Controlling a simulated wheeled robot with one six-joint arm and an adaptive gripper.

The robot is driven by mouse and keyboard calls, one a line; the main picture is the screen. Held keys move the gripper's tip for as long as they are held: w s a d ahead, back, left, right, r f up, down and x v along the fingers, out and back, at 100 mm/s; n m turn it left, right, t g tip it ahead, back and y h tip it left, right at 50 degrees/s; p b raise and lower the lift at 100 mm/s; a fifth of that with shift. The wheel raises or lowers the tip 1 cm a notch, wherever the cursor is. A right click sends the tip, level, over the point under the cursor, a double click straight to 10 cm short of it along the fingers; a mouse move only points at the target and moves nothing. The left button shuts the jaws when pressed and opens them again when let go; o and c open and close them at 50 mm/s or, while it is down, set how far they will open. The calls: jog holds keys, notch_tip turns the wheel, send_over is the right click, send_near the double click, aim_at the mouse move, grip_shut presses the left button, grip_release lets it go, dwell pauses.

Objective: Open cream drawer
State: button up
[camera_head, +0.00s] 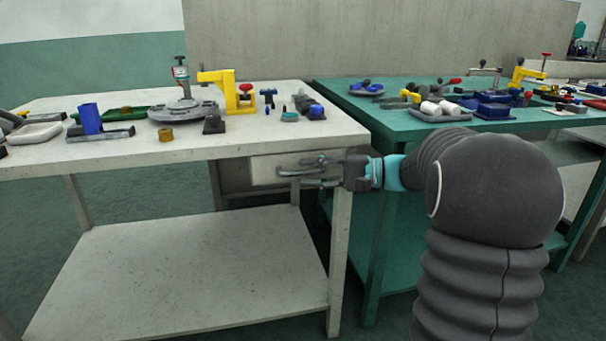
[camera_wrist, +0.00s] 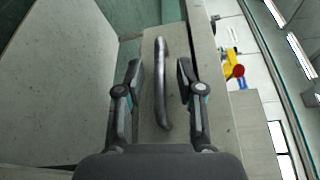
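The cream drawer (camera_head: 262,172) sits under the top of the pale workbench at its right end and looks closed. Its front also shows in the wrist view (camera_wrist: 150,95), with a dark metal bar handle (camera_wrist: 162,85) running up the picture. My gripper (camera_head: 290,176) is in front of the drawer, reaching in from the right. In the wrist view my gripper (camera_wrist: 158,75) is open, with one finger on each side of the handle and a gap to it on both sides. In the head view the fingers cover much of the handle.
The pale workbench (camera_head: 60,165) carries a yellow clamp (camera_head: 232,90), a round grey fixture (camera_head: 183,110) and a blue block (camera_head: 90,118). Its front leg (camera_head: 340,250) stands close below my gripper. A green table (camera_head: 385,120) stands to the right. The lower shelf (camera_head: 180,270) is bare.

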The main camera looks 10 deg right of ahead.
jog(key=shift+x, duration=0.95)
grip_shut()
